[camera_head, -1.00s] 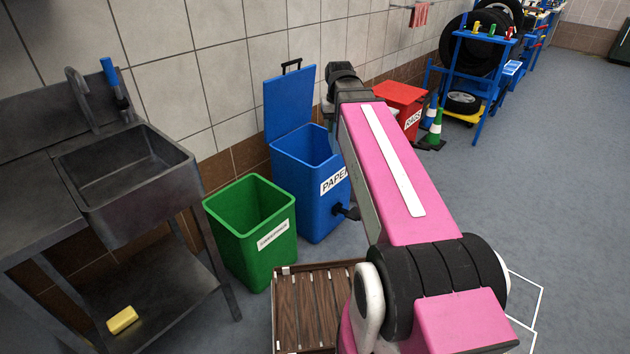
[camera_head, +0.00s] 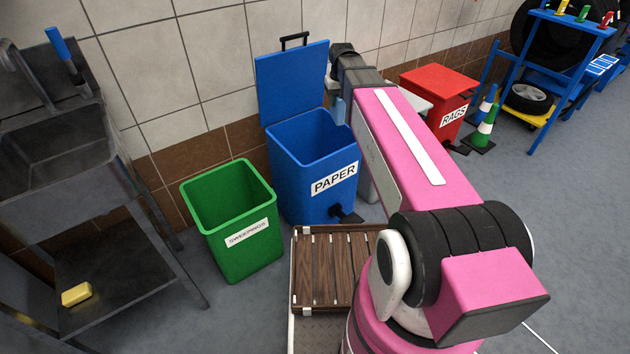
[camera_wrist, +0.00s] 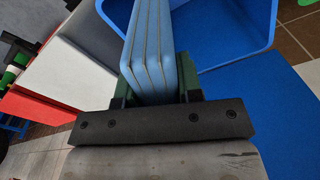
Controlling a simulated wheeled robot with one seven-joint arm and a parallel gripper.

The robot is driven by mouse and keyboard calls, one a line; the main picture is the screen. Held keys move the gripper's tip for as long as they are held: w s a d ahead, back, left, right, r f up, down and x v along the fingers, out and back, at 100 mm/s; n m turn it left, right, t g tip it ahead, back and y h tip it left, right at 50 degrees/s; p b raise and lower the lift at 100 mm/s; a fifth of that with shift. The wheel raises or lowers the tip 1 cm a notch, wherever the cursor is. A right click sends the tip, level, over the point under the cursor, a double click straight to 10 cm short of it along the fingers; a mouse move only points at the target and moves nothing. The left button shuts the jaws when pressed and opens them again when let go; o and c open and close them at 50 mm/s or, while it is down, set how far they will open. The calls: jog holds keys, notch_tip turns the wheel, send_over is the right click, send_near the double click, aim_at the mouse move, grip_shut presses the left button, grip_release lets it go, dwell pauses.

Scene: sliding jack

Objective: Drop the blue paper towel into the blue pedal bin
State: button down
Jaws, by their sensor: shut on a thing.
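The blue pedal bin (camera_head: 310,150), labelled PAPER, stands against the wall with its lid (camera_head: 290,85) up. Its open mouth (camera_wrist: 228,30) shows at the upper right of the wrist view. My gripper (camera_wrist: 156,80) is shut on the light blue folded paper towel (camera_wrist: 152,45), which sticks out beyond the fingers. A small part of the towel (camera_head: 340,111) shows beside the bin's right rim in the head view.
A green SWEEPINGS bin (camera_head: 232,220) stands left of the blue bin. A red RAGS bin (camera_head: 440,95) stands to the right, with cones (camera_head: 484,125) beyond. A sink stand (camera_head: 120,225) is at the left. Open floor (camera_head: 560,200) lies at the right.

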jog(key=w+a+f+n, duration=0.1)
jog(key=w+a+f, duration=0.2)
jog(key=f, duration=0.4)
jog(key=w+a+f, duration=0.2)
jog(key=a+f, duration=0.2)
jog(key=f, duration=0.4)
jog(key=shift+w+f+n, duration=0.3)
jog(key=shift+w+n, duration=0.1)
jog(key=c, duration=0.7)
grip_release()
jog(key=shift+r, duration=0.15)
notch_tip(320, 180, up, 11)
jog(key=shift+s+d+f, duration=0.15)
jog(key=shift+s+f, duration=0.05)
jog(key=shift+s, duration=0.15)
